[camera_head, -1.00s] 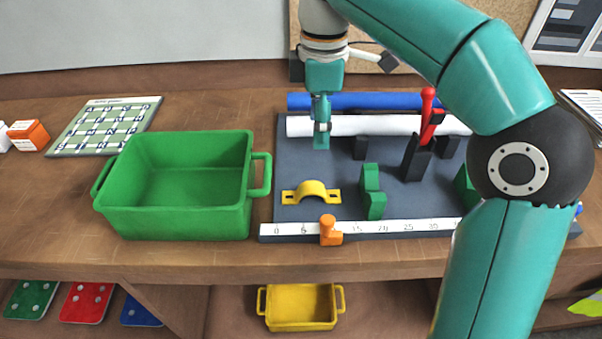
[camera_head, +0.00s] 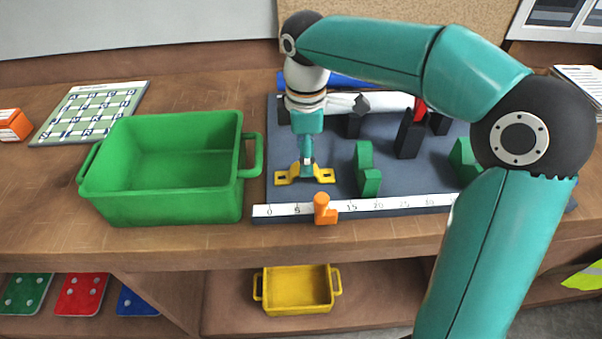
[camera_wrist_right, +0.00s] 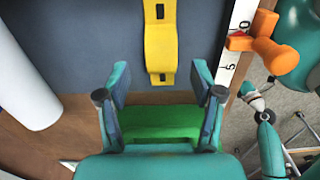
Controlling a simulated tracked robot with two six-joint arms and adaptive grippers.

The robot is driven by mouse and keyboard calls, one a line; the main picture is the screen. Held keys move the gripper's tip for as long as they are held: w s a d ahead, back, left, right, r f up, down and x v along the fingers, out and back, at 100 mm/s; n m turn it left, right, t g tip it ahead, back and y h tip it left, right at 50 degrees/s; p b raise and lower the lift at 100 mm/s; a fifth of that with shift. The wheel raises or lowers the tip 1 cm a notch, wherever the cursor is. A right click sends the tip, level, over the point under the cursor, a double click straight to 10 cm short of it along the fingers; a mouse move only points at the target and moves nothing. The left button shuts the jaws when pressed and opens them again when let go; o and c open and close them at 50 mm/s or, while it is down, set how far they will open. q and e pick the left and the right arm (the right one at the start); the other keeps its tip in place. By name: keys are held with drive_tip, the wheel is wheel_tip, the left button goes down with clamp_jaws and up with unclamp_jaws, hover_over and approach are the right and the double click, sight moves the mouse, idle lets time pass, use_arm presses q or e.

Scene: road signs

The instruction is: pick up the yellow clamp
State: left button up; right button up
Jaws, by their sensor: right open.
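The yellow clamp (camera_head: 305,174) lies on the dark board, its arch raised between two flat slotted ends. My right gripper (camera_head: 307,162) points down over the arch and hides part of it in the head view. In the right wrist view, my right gripper (camera_wrist_right: 161,78) is open, and the yellow clamp (camera_wrist_right: 160,45) lies past the fingertips, lined up with the gap between them. I cannot tell whether the fingers touch it. At the right of the wrist view is what looks like my left arm, its gripper too small to read.
A green bin (camera_head: 165,208) stands left of the board. Right of the clamp are green blocks (camera_head: 368,172) and dark posts (camera_head: 410,138). A numbered strip (camera_head: 395,203) with an orange stop (camera_head: 324,210) runs along the front. White and blue tubes lie behind.

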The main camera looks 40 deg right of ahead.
sight(323, 176)
wheel_tip(323, 176, down, 4)
drive_tip(key=shift+w+a, duration=0.1)
drive_tip(key=c, duration=1.2)
clamp_jaws()
drive_tip(key=shift+r, duration=0.2)
